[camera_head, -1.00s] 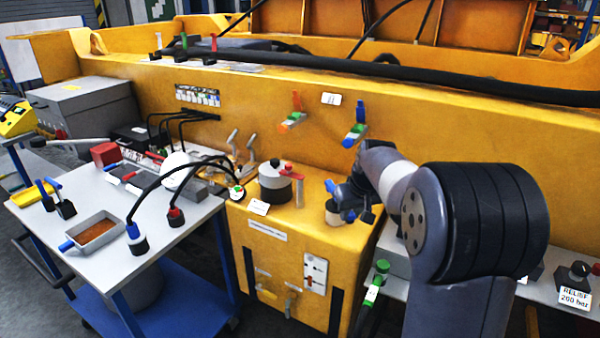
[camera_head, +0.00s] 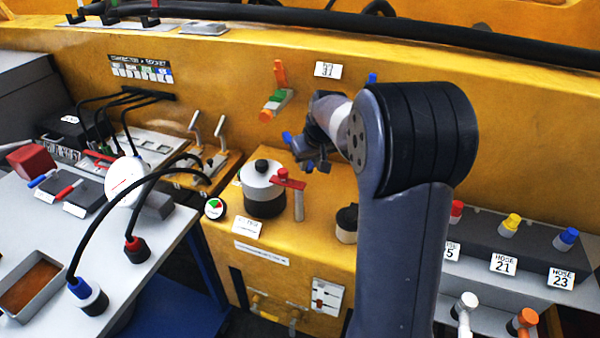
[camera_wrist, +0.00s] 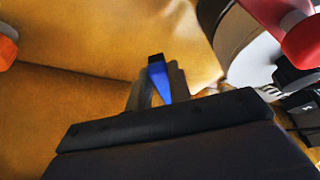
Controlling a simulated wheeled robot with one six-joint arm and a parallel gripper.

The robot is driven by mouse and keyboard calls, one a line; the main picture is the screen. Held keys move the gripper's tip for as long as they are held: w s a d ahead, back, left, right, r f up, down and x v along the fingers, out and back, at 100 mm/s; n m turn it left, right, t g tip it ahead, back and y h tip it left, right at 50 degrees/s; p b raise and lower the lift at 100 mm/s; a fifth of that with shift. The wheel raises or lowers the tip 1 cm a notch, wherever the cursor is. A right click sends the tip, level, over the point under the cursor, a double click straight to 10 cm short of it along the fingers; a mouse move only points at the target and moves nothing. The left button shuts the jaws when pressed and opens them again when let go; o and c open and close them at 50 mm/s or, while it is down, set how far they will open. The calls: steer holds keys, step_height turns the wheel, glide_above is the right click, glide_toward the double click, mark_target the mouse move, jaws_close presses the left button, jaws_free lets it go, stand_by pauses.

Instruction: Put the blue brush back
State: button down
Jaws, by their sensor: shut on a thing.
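My gripper (camera_head: 310,160) is raised over the yellow housing, just right of the white and black pot with a red lever. It is shut on the blue brush, whose blue ends (camera_head: 287,137) show beside the jaws. In the wrist view the blue brush (camera_wrist: 159,82) stands between the grey fingers (camera_wrist: 158,88), with a black end pointing away from me. On the grey table, dark holders (camera_head: 88,193) with white labels carry a blue-handled and a red-handled tool.
The white and black pot (camera_head: 262,188) is close to my gripper. A tray of brown stuff (camera_head: 30,282) and black hoses with blue and red ends (camera_head: 135,250) are on the grey table. Orange and green valve handles (camera_head: 275,95) stick out of the yellow wall. Numbered hose ports stand at right.

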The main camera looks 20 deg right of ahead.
mark_target(306, 189)
steer(key=shift+f, duration=3.5)
steer(key=shift+f, duration=0.1)
steer(key=c, duration=1.3)
jaws_free()
steer(key=shift+r+p, duration=0.2)
steer(key=shift+p, duration=0.15)
steer(key=b+v, duration=0.1)
steer(key=v, duration=1)
steer(key=shift+s+r, duration=0.15)
steer(key=shift+r, duration=0.25)
